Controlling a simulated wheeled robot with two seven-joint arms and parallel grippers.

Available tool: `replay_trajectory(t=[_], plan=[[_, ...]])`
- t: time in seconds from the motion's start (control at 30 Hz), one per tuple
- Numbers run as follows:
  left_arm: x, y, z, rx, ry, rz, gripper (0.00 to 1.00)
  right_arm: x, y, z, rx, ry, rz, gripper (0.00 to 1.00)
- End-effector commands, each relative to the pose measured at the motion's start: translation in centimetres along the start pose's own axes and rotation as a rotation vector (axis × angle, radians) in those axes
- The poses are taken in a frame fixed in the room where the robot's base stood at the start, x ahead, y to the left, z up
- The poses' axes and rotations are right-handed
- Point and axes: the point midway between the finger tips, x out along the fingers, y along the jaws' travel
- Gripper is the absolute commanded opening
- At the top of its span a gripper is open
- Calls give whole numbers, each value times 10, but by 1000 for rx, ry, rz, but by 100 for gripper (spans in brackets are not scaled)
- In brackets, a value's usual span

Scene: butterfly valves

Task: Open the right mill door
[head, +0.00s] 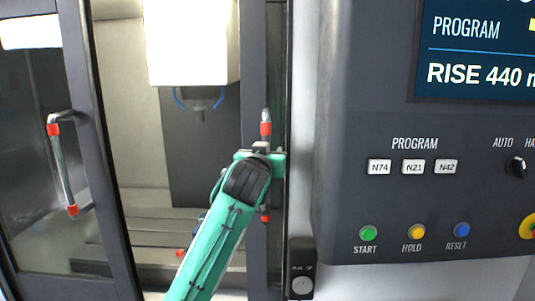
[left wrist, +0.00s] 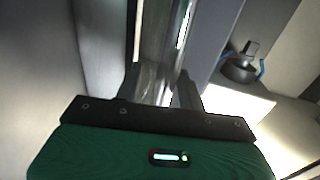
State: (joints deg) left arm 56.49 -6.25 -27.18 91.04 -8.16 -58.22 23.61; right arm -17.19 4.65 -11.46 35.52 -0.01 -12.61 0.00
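The right mill door (head: 255,60) shows as a dark vertical frame beside the pale post. Its metal handle (head: 265,125) is upright with red ends, and its middle is hidden behind my gripper. My left gripper (head: 264,152) is at the upper part of this handle. In the left wrist view, the two dark fingers (left wrist: 159,88) stand close together on either side of the shiny handle bar (left wrist: 163,45) and appear to touch it. A wide gap between this door and the left door shows the mill's inside. My right gripper is in neither view.
The left door (head: 85,120) with its own red-ended handle (head: 62,165) stands at the left. The spindle head (head: 195,45) hangs inside above the table (head: 150,225). The control panel (head: 420,190) with buttons and screen fills the right side.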

Motion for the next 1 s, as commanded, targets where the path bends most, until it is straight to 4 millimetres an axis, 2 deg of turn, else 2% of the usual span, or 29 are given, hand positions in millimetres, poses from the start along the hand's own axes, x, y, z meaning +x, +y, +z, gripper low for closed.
replay_trajectory(t=[0.17, 0.27, 0.37, 0.8, 1.0], plan=[[-3, 0, 0, 0, 1, -1, 40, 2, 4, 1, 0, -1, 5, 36], [-11, 0, 2, 0, 1, 0, 40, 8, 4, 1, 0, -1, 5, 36], [-26, 0, 4, -1, 3, 1, 40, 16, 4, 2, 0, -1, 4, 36], [-114, 2, 3, -1, 2, 2, 40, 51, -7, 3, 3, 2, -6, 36], [-134, 2, 1, 1, 1, 1, 40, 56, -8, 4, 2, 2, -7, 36]])
